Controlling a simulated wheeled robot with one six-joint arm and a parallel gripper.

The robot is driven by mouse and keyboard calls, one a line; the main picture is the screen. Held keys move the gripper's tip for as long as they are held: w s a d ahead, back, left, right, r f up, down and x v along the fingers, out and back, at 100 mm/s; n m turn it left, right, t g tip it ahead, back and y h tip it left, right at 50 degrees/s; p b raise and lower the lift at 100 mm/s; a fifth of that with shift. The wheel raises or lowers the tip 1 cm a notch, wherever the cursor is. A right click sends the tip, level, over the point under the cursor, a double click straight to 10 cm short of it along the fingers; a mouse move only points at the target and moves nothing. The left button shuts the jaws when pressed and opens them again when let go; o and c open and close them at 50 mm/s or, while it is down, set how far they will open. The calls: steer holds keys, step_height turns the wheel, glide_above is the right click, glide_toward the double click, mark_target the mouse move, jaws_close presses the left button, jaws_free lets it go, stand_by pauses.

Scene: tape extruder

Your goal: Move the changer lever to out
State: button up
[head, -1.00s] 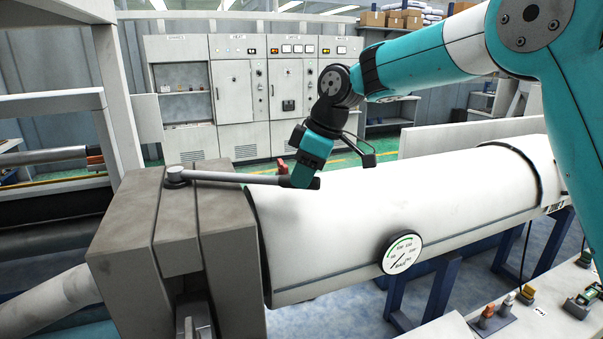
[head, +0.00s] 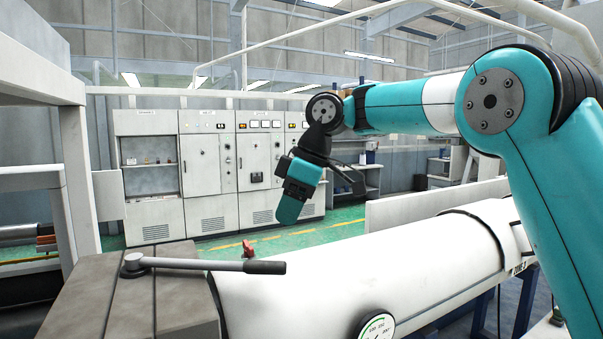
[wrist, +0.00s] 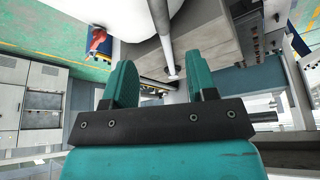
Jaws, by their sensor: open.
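The changer lever (head: 205,263) is a grey bar with a dark grip at its right end. It pivots on a round hub (head: 134,264) on top of the grey block (head: 115,305) and points right, over the white barrel. My gripper (head: 287,215) is above and slightly right of the grip, apart from it. In the wrist view, my gripper (wrist: 165,85) shows two teal fingers spread apart with nothing between them. The lever (wrist: 163,35) also shows there, beyond the fingers.
The white barrel (head: 310,285) runs right below my arm, with a round gauge (head: 375,327) on its side. A red part (head: 248,249) stands behind the lever. Grey cabinets (head: 215,175) stand at the back, with green floor before them. The air around my gripper is clear.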

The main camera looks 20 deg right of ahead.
steer(key=p+v, duration=0.3)
steer(key=v, duration=0.3)
steer(key=shift+r, duration=0.2)
